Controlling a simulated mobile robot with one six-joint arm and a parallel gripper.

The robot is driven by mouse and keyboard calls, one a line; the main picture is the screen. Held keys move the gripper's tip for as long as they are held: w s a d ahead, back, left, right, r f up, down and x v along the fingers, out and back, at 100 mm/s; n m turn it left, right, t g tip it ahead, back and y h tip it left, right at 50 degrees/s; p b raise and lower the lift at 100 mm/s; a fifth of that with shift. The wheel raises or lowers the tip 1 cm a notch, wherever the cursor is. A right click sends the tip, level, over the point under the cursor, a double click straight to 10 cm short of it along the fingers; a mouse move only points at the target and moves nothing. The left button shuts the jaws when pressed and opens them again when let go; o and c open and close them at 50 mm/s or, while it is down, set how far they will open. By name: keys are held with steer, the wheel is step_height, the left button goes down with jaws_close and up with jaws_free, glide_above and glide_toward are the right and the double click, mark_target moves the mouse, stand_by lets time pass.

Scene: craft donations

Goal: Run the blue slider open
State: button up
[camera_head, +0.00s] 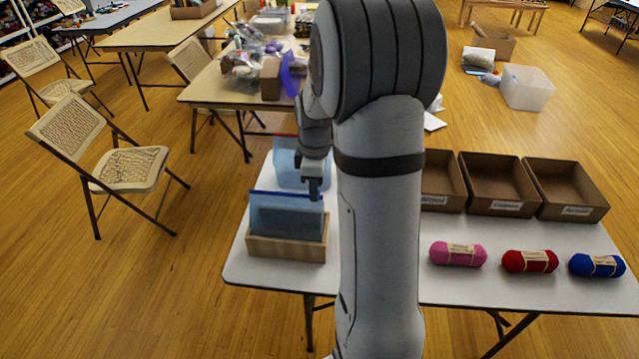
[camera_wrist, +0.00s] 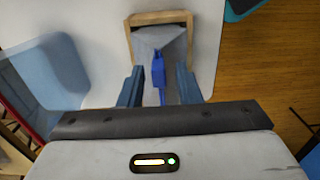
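A translucent blue-grey pouch (camera_head: 285,222) with a blue strip along its top stands upright in a wooden holder (camera_head: 286,250) on the white table's left part. In the wrist view, the pouch (camera_wrist: 176,42) shows inside the holder's wooden rim (camera_wrist: 164,16). The blue slider (camera_wrist: 158,66) is on the pouch's top, between my fingers. My gripper (camera_wrist: 158,87) is open, with one finger on each side of the slider and visible gaps. In the head view, my gripper (camera_head: 315,190) is over the pouch's right end. My arm hides the table's middle.
A second blue pouch or bin (camera_head: 290,165) with a red edge stands just behind. Labelled brown boxes (camera_head: 495,207) and pink (camera_head: 458,254), red (camera_head: 530,261) and blue (camera_head: 597,265) yarn are to the right. The table's left edge is close to the holder.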

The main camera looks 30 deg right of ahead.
jaws_close()
stand_by(0.4)
